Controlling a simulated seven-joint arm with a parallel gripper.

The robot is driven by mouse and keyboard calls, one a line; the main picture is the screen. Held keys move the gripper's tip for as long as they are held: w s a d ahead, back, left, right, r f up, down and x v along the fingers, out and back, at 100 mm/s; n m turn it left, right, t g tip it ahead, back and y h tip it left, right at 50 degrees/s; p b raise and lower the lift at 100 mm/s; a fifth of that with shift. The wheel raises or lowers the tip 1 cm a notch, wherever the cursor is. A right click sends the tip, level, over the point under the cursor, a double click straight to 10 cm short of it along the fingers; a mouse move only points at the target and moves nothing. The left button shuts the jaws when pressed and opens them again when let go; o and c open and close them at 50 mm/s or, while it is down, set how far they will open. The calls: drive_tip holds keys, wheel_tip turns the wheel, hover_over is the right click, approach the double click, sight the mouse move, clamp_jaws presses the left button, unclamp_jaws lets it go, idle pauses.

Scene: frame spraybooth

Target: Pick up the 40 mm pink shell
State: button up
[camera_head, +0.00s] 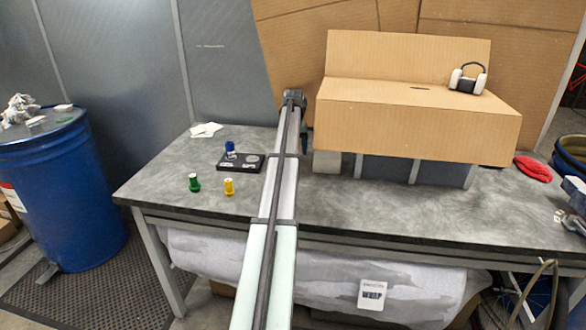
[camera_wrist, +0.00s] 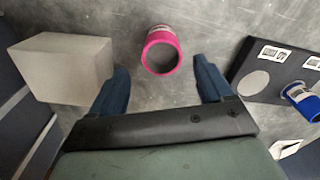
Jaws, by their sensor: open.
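The pink shell (camera_wrist: 161,50) shows in the wrist view at the top centre, a short ring-like cylinder with a bright pink rim and a paler label-like side. It stands on the grey table. My gripper (camera_wrist: 161,82) is open, with one dark blue finger to the left and one to the right. In the picture the shell lies just beyond the fingertips, roughly centred between them, and nothing is held. I cannot tell the height gap. In the head view my arm hides the shell and most of the gripper.
A grey-beige block (camera_wrist: 62,68) stands left of the fingers in the wrist view. A black tray (camera_wrist: 262,64) with a blue shell (camera_wrist: 302,98) lies to the right. Green (camera_head: 194,183) and yellow (camera_head: 229,187) shells stand near the table's front. A cardboard box (camera_head: 420,115) stands right.

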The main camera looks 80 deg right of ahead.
drive_tip(key=shift+w+a+f, duration=0.1)
drive_tip(key=shift+a+f, duration=0.05)
drive_tip(key=shift+f, duration=1.45)
drive_tip(key=shift+a+f, duration=0.1)
drive_tip(key=shift+f, duration=1.45)
drive_tip(key=c, duration=1.1)
drive_tip(key=shift+c, duration=0.2)
